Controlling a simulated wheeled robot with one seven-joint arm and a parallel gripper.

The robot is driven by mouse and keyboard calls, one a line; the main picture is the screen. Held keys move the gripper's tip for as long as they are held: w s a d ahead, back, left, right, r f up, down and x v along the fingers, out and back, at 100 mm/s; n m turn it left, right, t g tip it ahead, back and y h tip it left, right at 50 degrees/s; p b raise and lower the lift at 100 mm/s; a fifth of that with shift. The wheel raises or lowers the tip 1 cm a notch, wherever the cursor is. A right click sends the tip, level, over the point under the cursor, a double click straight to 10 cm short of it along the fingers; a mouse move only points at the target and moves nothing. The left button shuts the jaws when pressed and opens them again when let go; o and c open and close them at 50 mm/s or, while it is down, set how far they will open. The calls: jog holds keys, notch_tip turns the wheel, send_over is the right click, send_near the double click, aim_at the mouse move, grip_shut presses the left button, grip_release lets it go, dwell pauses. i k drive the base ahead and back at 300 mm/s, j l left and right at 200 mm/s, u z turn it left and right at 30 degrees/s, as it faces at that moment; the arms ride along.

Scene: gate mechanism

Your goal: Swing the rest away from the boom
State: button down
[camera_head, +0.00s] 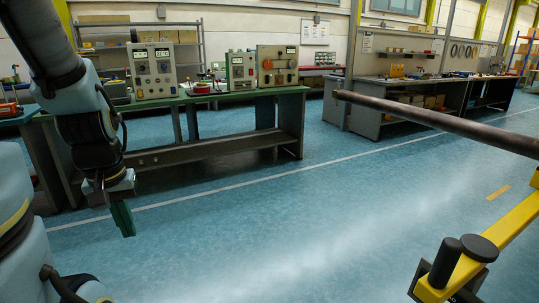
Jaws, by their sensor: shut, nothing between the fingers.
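A long dark brown bar, which looks like the boom (430,118), enters from the right edge and ends in mid-picture, raised above the floor. Below it at the lower right is a yellow arm (508,228), seemingly the rest, with a black cylinder (446,262) and a round black knob (479,247) at its near end. The yellow arm runs off the right edge, so its mount is hidden. I cannot tell whether it touches the boom. My gripper (125,221) hangs at the left, green fingers together and pointing down, empty and far from both.
A green-topped workbench (228,93) with instrument boxes (153,70) stands behind my gripper. Another bench (405,85) is at the back right, behind the boom. The blue floor (290,215) between my gripper and the yellow arm is clear.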

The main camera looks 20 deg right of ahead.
aim_at(456, 262)
jog(key=i+z, duration=0.35)
jog(key=i+j+z, duration=0.3)
jog(key=i, duration=0.2)
jog(key=i+z, duration=0.15)
jog(key=z, duration=0.25)
jog(key=i+z, duration=0.2)
jog(key=z, duration=0.25)
jog(key=i+j+z, duration=0.15)
jog(key=z, duration=0.25)
jog(key=i+j+z, duration=0.15)
jog(key=z, duration=0.25)
jog(key=i+j+z, duration=0.1)
jog(key=z, duration=0.35)
